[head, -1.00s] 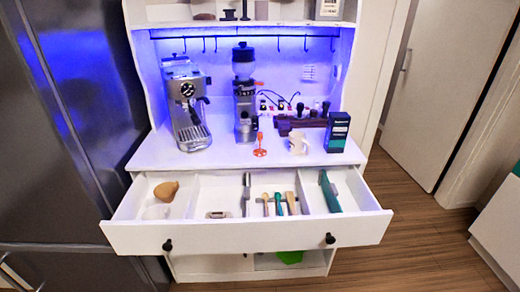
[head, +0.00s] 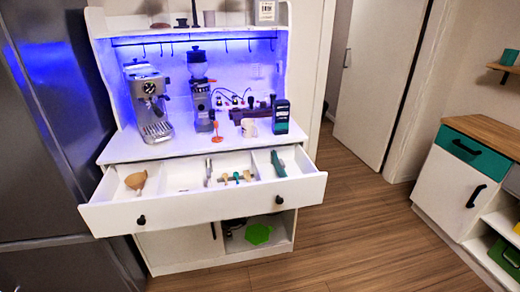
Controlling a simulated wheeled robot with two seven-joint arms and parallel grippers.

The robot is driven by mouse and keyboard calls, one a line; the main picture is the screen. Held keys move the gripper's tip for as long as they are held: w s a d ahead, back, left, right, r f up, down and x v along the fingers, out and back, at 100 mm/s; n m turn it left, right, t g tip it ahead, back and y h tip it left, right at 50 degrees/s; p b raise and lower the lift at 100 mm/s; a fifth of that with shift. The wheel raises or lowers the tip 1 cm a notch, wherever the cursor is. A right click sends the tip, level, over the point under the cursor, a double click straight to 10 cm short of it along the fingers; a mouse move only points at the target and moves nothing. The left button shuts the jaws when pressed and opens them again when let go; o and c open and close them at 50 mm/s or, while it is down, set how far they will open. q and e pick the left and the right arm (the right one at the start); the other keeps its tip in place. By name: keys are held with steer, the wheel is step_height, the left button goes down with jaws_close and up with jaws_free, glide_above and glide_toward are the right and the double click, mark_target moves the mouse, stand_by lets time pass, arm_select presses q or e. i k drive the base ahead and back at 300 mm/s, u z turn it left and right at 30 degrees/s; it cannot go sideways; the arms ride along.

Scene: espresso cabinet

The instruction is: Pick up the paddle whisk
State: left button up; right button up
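The open white drawer (head: 205,209) of the espresso cabinet holds several slim tools. A long green-teal tool (head: 278,164) lies in the right compartment. A thin orange-red utensil (head: 216,129) stands on the counter in front of the grinder. I cannot tell for certain which of these is the paddle whisk; they are too small. Neither of my grippers shows in the head view.
An espresso machine (head: 149,102), a grinder (head: 201,92), a white mug (head: 249,128) and a dark box (head: 281,116) stand on the counter. A tan wooden item (head: 136,181) lies in the drawer's left compartment. A cabinet (head: 450,187) stands at right; wooden floor (head: 350,225) lies clear between.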

mark_target(216, 122)
steer(key=z, duration=0.25)
steer(key=k, duration=0.6)
steer(key=z, duration=1.05)
steer(key=i, duration=0.85)
steer(key=z, duration=0.35)
steer(key=i, duration=0.9)
steer(key=u, duration=0.85)
steer(key=i, duration=0.65)
steer(key=u, duration=0.75)
